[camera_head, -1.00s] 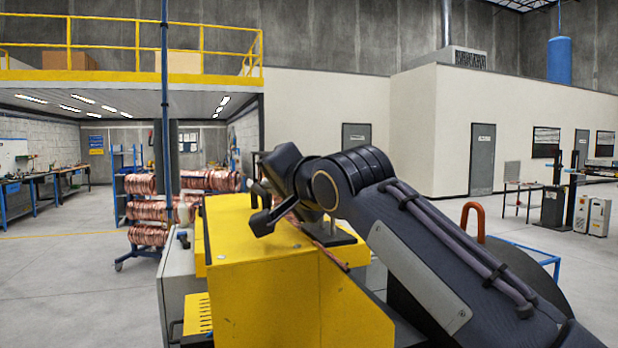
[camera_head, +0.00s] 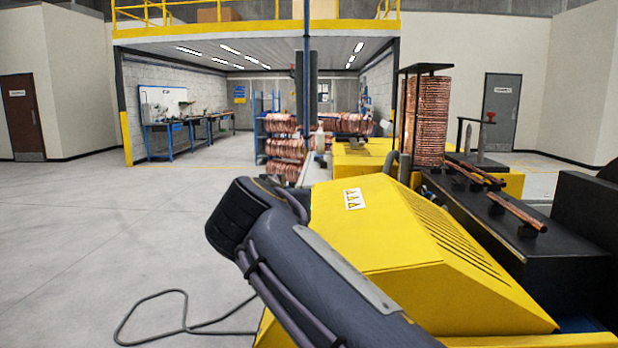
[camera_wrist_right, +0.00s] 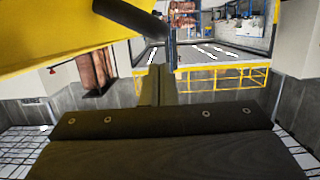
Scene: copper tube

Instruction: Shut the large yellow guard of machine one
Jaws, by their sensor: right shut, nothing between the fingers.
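The large yellow guard (camera_head: 385,235) is a slanted hood with a warning label and a row of vent slots, in the middle of the head view. My right arm crosses in front of its left side, and the right gripper is hidden there. In the right wrist view, which is upside down, my right gripper (camera_wrist_right: 157,86) is shut and empty. A yellow panel (camera_wrist_right: 60,38), apparently the guard, fills the upper left there, with a dark bar (camera_wrist_right: 130,16) beside it, near the fingertips. I cannot tell whether they touch. My left gripper is not in view.
A dark machine bed (camera_head: 475,215) with copper tubes (camera_head: 517,213) lies right of the guard. A tall copper coil (camera_head: 427,120) stands behind it. A cable (camera_head: 160,297) lies on the open floor at left. Racks of copper coils (camera_head: 285,148) stand farther back.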

